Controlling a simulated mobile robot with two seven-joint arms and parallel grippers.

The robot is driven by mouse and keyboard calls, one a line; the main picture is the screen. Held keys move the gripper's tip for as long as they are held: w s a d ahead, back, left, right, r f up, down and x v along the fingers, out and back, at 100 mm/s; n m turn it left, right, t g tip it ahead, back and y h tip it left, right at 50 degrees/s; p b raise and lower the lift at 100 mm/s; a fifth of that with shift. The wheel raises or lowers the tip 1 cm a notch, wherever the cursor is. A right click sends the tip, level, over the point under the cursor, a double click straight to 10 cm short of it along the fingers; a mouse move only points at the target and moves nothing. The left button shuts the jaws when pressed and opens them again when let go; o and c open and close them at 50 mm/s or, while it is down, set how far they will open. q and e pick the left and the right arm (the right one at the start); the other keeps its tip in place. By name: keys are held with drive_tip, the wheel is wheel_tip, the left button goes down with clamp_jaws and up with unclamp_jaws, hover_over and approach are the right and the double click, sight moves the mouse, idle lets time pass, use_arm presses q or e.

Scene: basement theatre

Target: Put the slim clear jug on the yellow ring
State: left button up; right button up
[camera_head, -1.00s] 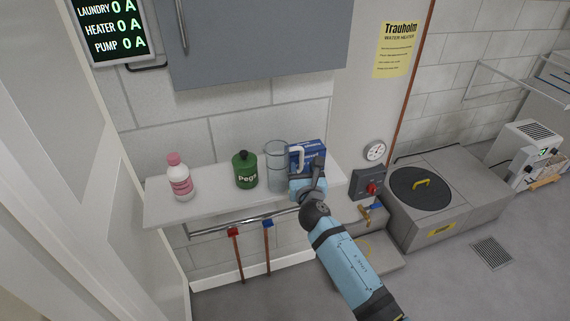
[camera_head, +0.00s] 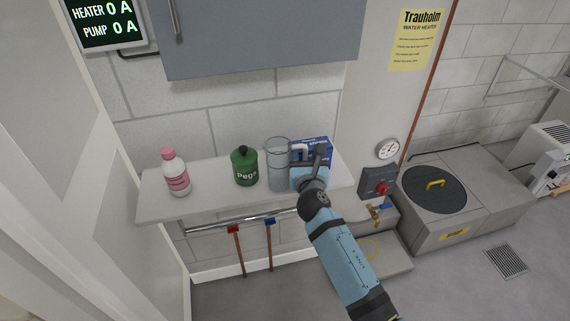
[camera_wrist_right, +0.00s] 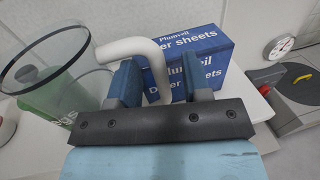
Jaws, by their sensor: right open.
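The slim clear jug (camera_head: 278,172) stands upright on the pale wall shelf, with its white handle on the right side. It also shows in the right wrist view, with its rim at left and its white handle (camera_wrist_right: 135,47) curving between my fingers. My right gripper (camera_head: 308,176) is at the handle; in the wrist view its two fingers (camera_wrist_right: 160,82) are apart on either side of the handle. Contact cannot be told. The yellow ring (camera_head: 371,246) is a faint mark on the low grey step below and right of the shelf. My left gripper is not in view.
A green pegs bottle (camera_head: 245,167) stands left of the jug, and a pink-capped bottle (camera_head: 175,172) farther left on the shelf (camera_head: 211,178). A blue dryer-sheets box (camera_head: 318,148) is close behind the handle. A brass tap (camera_head: 378,213) sticks out above the step.

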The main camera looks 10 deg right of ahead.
clamp_jaws()
drive_tip(key=shift+r, duration=0.15)
